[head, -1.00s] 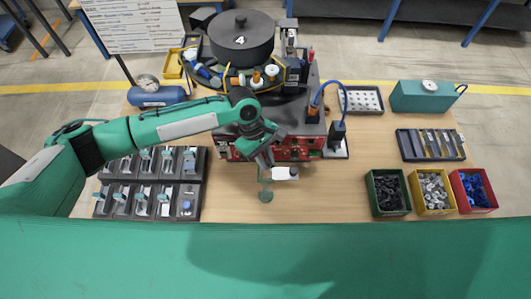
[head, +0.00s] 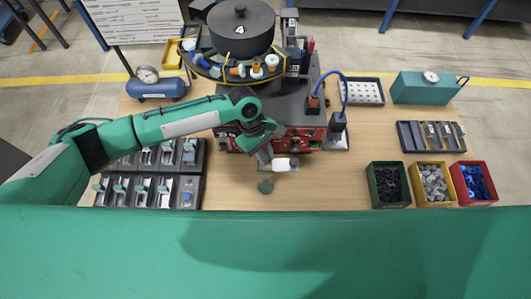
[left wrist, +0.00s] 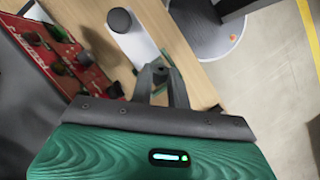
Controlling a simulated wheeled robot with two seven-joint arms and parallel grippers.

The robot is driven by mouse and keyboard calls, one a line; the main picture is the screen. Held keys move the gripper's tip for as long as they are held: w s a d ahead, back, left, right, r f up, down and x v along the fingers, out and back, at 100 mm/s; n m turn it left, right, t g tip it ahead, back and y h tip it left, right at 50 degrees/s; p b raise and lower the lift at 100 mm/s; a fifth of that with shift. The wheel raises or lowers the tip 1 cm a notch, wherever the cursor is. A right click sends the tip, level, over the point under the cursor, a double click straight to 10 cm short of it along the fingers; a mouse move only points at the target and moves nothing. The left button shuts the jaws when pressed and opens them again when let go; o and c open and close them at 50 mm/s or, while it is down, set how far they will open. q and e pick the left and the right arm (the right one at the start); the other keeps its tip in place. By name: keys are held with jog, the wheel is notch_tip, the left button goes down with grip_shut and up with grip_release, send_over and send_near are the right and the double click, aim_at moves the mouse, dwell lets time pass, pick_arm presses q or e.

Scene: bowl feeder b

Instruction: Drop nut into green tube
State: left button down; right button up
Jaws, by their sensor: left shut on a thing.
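The green tube (head: 265,186) is translucent and stands on the wooden tabletop in front of the red-fronted machine. My left gripper (head: 265,165) is just above and behind it in the head view. In the left wrist view the gripper's fingers (left wrist: 161,72) come together on a small dark thing, probably the nut, too small to make out clearly. In the head view the held thing is hidden by the fingers. I cannot tell whether it is exactly over the tube's mouth. I cannot make out the tube in the left wrist view. My right gripper is not in view.
A white piece (head: 285,163) lies close beside my gripper. Behind is the red-fronted machine (head: 305,140) with a black bowl (head: 240,30).

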pick_arm(q)
jog(key=c, duration=1.3)
grip_release()
jog(key=shift+r, duration=0.1)
jog(key=shift+w+a+r, duration=0.1)
jog(key=shift+w+r, duration=0.05)
jog(key=shift+r, duration=0.1)
jog(key=b+v, duration=0.4)
jog(key=v, duration=0.9)
jog(key=shift+b, duration=0.4)
